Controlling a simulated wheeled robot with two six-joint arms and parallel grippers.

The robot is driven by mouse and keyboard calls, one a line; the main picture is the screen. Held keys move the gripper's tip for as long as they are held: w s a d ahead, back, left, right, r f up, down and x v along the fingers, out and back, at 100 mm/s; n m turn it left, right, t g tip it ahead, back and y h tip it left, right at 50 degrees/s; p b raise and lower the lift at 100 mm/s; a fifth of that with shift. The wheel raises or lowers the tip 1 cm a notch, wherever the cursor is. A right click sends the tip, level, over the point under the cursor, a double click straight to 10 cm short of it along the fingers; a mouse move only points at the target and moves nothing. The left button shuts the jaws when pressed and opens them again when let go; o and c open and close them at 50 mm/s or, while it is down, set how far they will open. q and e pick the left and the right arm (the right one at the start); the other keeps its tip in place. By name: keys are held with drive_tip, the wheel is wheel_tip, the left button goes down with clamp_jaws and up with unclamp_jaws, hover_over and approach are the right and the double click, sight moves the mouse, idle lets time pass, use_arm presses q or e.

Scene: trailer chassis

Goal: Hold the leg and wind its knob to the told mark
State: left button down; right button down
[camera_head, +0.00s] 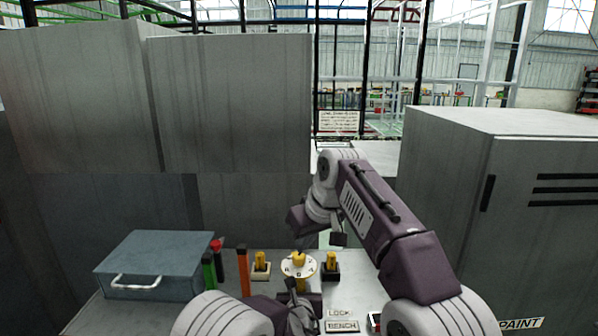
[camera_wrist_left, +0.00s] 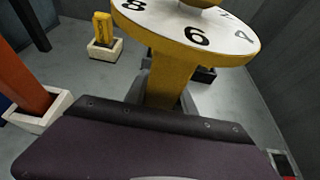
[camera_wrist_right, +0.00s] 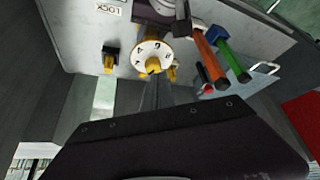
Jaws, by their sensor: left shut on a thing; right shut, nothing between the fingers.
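The yellow leg (camera_wrist_left: 168,75) stands upright on the bench under a white numbered dial (camera_head: 285,268). A yellow knob (camera_head: 298,258) sits on top of the dial. The figures 8, 6 and 4 show on the dial (camera_wrist_left: 150,17) in the left wrist view; I cannot tell which mark the knob points to. My left gripper (camera_head: 298,288) is shut on the leg below the dial. My right gripper (camera_wrist_right: 156,92) is shut and empty, behind and above the dial, its fingers towards the knob (camera_wrist_right: 153,66) and seemingly apart from it.
Yellow pegs stand in a white holder (camera_head: 261,273) and a black holder (camera_head: 331,273) beside the dial. LOCK (camera_head: 339,313) and BENCH (camera_head: 342,326) labels lie in front.

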sight(299, 260)
drive_tip(key=f, duration=0.2)
drive_tip(key=w+d+f, duration=0.1)
drive_tip(key=f, duration=0.1)
drive_tip(key=d+f, duration=0.1)
drive_tip(key=shift+w+f, duration=0.3)
drive_tip(key=shift+f, duration=0.1)
idle(0.4)
drive_tip(key=shift+f, duration=0.1)
idle(0.3)
drive_tip(key=shift+w+a, duration=0.15)
drive_tip(key=shift+s+a, duration=0.2)
idle(0.4)
drive_tip(key=shift+s+a, duration=0.3)
drive_tip(key=shift+a, duration=0.35)
